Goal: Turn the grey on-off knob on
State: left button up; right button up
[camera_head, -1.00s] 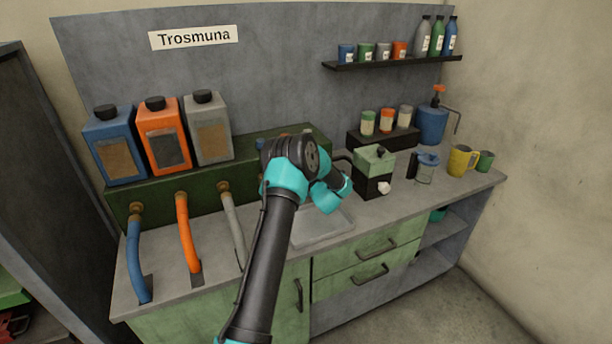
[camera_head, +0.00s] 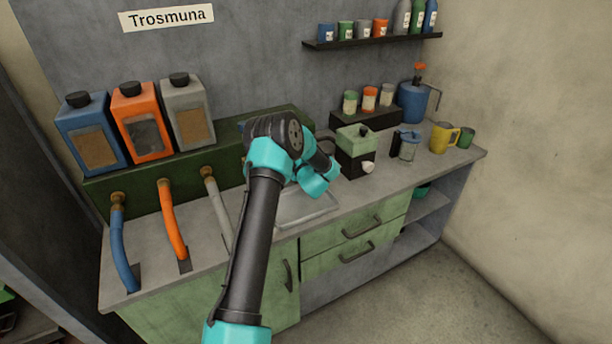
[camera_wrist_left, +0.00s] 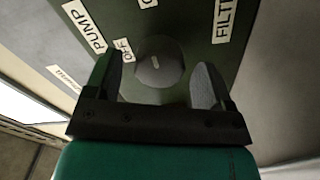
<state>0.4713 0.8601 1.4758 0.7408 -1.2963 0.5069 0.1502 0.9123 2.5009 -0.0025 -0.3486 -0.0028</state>
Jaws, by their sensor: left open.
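The grey on-off knob (camera_wrist_left: 160,62) shows in the left wrist view on a dark green panel (camera_wrist_left: 188,17). A small pale mark is on its face. An "OFF" label (camera_wrist_left: 123,46) is at its upper left. My left gripper (camera_wrist_left: 158,66) is open, with one finger on each side of the knob. A gap shows on both sides, wider on the right. In the head view my left arm hides the knob and the fingers. My right gripper is in neither view.
A "PUMP" label (camera_wrist_left: 84,27) and a partly cut "FILT" label (camera_wrist_left: 222,20) are on the panel. Blue, orange (camera_head: 143,122) and grey canisters stand on the green housing (camera_head: 140,183). Hoses run below it. A sink (camera_head: 306,208) and a green-black box (camera_head: 356,152) are nearby.

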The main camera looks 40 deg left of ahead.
pick_arm(q)
jog(key=v, duration=1.5)
jog(key=shift+d, duration=0.25)
